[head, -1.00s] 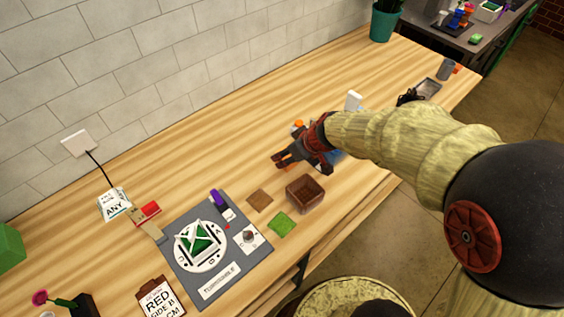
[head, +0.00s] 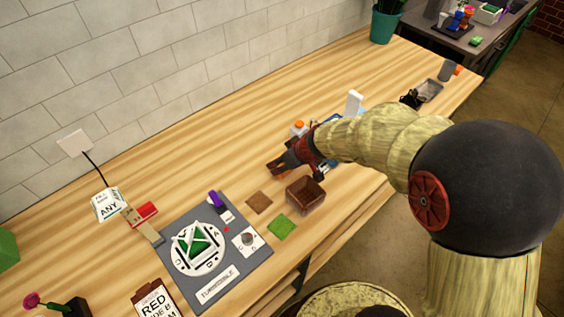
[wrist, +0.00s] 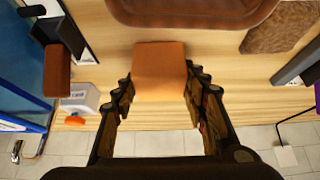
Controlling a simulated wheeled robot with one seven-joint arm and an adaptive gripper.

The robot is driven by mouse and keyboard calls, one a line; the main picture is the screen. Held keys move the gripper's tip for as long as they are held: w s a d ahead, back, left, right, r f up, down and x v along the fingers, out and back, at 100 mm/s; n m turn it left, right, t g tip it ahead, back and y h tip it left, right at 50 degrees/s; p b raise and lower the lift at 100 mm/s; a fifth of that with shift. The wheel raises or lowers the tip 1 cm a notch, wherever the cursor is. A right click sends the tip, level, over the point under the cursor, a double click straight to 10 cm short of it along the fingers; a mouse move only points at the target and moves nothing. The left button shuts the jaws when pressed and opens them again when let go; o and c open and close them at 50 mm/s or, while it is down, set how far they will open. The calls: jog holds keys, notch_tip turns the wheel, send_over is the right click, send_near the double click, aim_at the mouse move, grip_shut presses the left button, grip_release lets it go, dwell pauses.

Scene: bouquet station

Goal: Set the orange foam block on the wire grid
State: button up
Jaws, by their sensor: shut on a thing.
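The orange foam block (wrist: 160,68) sits between the fingers of my gripper (wrist: 160,88) in the wrist view, and the gripper is shut on it. In the head view my gripper (head: 272,169) is over the worktop, just behind the brown square bowl. The block is hard to tell from the fingers there. I cannot make out a wire grid for certain. White crossing strips over a green piece (head: 192,243) show on the round plate of the grey mat.
The brown bowl (head: 306,196) is near the gripper; a brown square (head: 259,202) and green square (head: 281,227) lie beside it. An orange-capped white container (head: 299,128) stands behind. The grey mat (head: 257,268) lies front left. Bare wood lies along the wall.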

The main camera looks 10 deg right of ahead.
jog(key=o, duration=0.8)
jog(key=shift+f, duration=0.1)
jog(key=shift+c, duration=0.2)
jog(key=shift+r+p, duration=0.35)
jog(key=shift+r, duration=0.05)
jog(key=s+d+r+m+p, duration=0.1)
jog(key=s+d+r, duration=0.1)
jog(key=s+r, duration=0.65)
jog(key=s+d+r+m+p, duration=0.1)
jog(key=s+d+r+p, duration=0.3)
jog(key=r, duration=0.7)
jog(key=s+d+r+m+h+b, duration=0.1)
jog(key=s+d+r+m, duration=0.1)
jog(key=s, duration=0.4)
jog(key=s+d+r+m+h+b, duration=0.1)
jog(key=s+d+r+m+h, duration=0.1)
jog(key=s, duration=0.5)
jog(key=shift+d+r+m+h, duration=0.3)
jog(key=shift+d+m, duration=0.1)
jog(key=shift+d, duration=0.15)
